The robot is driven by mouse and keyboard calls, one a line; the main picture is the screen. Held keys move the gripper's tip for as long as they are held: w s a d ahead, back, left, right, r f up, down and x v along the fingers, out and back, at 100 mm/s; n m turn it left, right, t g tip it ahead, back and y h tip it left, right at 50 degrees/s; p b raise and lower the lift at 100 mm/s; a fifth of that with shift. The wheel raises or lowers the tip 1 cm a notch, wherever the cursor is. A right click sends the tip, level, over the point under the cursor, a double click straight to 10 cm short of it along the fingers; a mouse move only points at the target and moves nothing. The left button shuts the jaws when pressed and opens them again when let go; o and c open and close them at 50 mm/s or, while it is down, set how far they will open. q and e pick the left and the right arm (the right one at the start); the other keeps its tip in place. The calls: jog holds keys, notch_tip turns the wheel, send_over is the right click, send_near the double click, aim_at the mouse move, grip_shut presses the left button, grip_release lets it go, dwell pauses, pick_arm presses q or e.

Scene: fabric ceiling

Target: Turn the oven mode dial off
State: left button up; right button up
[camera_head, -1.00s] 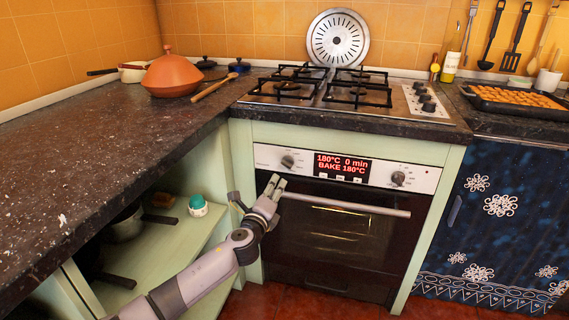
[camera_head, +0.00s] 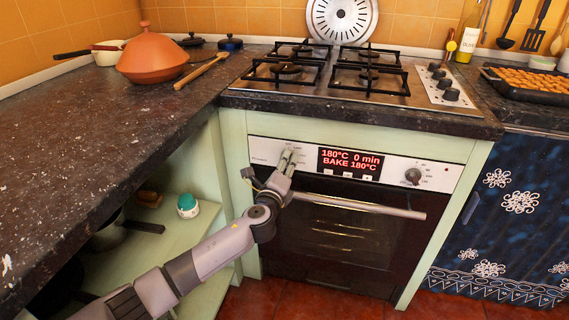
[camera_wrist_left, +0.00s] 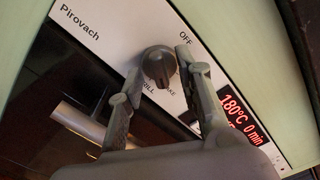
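The oven mode dial is a dark round knob (camera_wrist_left: 158,65) on the pale control panel, with OFF, GRILL and BAKE printed around it. In the head view it is hidden behind my left gripper (camera_head: 289,157). In the left wrist view my left gripper (camera_wrist_left: 160,62) is open, with one finger on each side of the dial; I cannot tell whether either finger touches it. The oven display (camera_head: 349,162) reads "180°C 0 min BAKE 180°C". My right gripper is not in view.
A second dial (camera_head: 413,176) is at the panel's right end. The oven door handle (camera_head: 360,206) runs just below the panel. The dark counter edge and gas hob (camera_head: 300,98) are above. An open shelf (camera_head: 180,235) lies left of the oven.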

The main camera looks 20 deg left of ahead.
pick_arm(q)
jog(key=shift+c, duration=0.5)
grip_shut()
